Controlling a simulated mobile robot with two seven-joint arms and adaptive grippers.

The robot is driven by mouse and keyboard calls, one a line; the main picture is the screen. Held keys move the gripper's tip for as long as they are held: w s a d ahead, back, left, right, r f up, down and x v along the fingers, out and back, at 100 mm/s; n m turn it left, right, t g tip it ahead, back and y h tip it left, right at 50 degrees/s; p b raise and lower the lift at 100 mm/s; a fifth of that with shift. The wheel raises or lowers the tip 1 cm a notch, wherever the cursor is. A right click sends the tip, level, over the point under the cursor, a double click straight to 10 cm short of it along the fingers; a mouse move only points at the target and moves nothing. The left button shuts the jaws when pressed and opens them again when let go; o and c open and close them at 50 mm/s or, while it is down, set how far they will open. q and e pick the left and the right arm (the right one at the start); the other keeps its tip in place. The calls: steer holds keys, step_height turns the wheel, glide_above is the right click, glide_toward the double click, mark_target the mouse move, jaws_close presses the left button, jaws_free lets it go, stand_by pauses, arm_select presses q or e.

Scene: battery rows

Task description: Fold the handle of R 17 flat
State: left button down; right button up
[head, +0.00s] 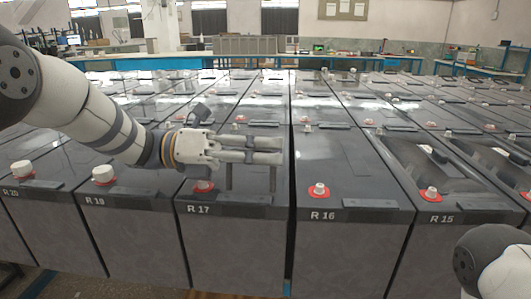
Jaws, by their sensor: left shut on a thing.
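The battery R 17 (235,245) is a dark grey block in the front row, its white label on the front edge. Its handle (272,180) stands up from the lid; two dark uprights show below my gripper, and the top bar is mostly hidden by the fingers. My left gripper (279,150) reaches in from the left above the lid, its two pale fingers pointing right and closed on the handle. A red-ringed terminal (203,187) sits on the lid, left of the handle. My right gripper is out of view.
R 16 (345,250) stands to the right with its handle (370,203) lying flat; R 15 (445,218) is beyond it. Another battery (130,235) stands close on the left. More battery rows fill the area behind. Part of my right arm shows at lower right.

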arm_select(q)
steer(key=shift+f, duration=0.1)
steer(key=c, duration=1.7)
jaws_free()
steer(key=a, duration=1.2)
